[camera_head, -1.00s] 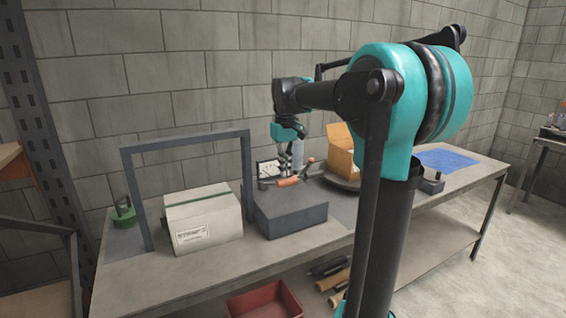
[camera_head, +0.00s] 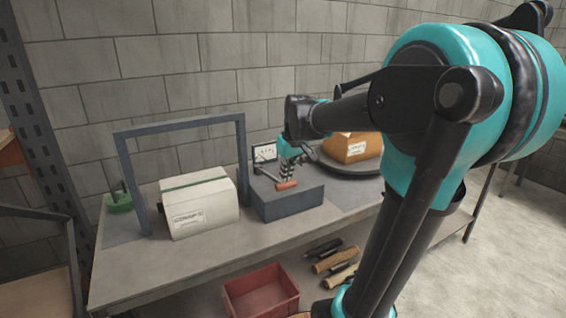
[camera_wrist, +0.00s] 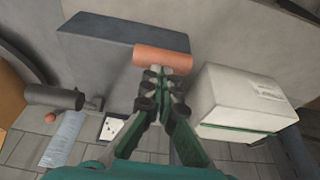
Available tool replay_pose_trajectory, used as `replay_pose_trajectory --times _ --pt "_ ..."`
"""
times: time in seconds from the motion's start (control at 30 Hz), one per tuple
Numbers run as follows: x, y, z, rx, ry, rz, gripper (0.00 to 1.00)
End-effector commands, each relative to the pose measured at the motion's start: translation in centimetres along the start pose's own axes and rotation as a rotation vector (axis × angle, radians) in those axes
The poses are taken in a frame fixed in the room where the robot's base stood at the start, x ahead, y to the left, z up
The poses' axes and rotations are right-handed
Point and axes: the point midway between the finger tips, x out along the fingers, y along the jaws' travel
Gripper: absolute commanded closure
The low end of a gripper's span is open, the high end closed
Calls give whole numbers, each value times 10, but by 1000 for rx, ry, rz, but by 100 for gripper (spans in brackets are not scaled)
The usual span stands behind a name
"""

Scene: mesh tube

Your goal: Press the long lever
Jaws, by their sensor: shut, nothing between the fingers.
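An orange-red cylindrical handle (camera_head: 286,185) shows at the grey block (camera_head: 285,204) on the workbench. I take it to be the grip of the long lever. In the wrist view the handle (camera_wrist: 162,60) lies crosswise just beyond my fingertips, in front of the block's dark face (camera_wrist: 110,35). My gripper (camera_head: 287,178) is shut and empty, with its fingertips (camera_wrist: 157,74) at the handle's middle. They look close to it or touching; I cannot tell which. The lever's shaft is mostly hidden by my fingers.
A white box (camera_head: 198,205) stands left of the block, beneath a dark frame (camera_head: 180,121). A cardboard box (camera_head: 352,148) sits on a dark round plate to the right. A small panel (camera_head: 264,153) stands behind. A red bin (camera_head: 262,293) is below the bench.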

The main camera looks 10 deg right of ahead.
Motion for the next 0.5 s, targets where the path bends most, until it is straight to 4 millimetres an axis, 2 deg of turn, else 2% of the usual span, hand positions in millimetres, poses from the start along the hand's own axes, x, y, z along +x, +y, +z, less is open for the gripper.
replay_pose_trajectory --times 0.2,0.5 --pt "25 0 18 2 117 0 100" --pt "41 0 27 0 195 0 100"
